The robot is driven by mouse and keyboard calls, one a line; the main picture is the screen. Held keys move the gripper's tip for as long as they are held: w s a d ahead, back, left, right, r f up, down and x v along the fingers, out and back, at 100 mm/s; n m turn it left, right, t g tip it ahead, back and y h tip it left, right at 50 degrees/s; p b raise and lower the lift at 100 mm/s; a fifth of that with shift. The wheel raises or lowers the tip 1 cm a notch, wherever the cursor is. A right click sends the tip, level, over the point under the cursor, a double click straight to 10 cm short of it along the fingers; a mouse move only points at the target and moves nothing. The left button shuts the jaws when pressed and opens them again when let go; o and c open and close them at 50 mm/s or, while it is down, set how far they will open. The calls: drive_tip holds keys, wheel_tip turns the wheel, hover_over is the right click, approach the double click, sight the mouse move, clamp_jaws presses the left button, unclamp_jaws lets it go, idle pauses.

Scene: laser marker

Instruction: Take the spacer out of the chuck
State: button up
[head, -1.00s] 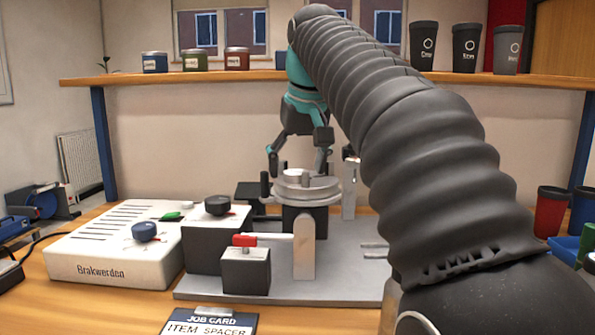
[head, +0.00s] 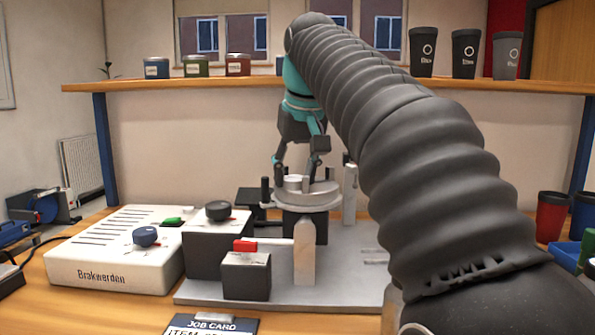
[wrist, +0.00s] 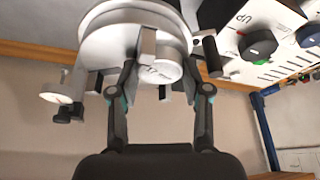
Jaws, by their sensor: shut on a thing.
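The spacer (head: 293,183) is a short pale metal cylinder, standing on the round metal chuck (head: 322,199) in the head view. In the wrist view the spacer (wrist: 160,73) shows its engraved end face, against the disc of the chuck (wrist: 110,40). My gripper (head: 293,181) is lowered over the chuck, with one finger on each side of the spacer, shut on it. In the wrist view my gripper (wrist: 160,78) has its fingertips at the spacer's sides. The spacer is still at the chuck; whether it is lifted at all I cannot tell.
A red-topped black block (head: 246,270) and a black box with a knob (head: 217,240) stand in front and left. The white Brakwerden unit (head: 110,255) is further left. A shelf (head: 200,84) runs behind.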

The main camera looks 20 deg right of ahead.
drive_tip(key=shift+s+a, duration=0.35)
drive_tip(key=shift+a, duration=0.25)
drive_tip(key=o, duration=1.2)
drive_tip(key=shift+o, duration=0.2)
drive_tip(key=shift+a, duration=0.1)
drive_tip(key=v, duration=0.7)
drive_tip(key=shift+r, duration=0.25)
drive_tip(key=shift+s, duration=0.1)
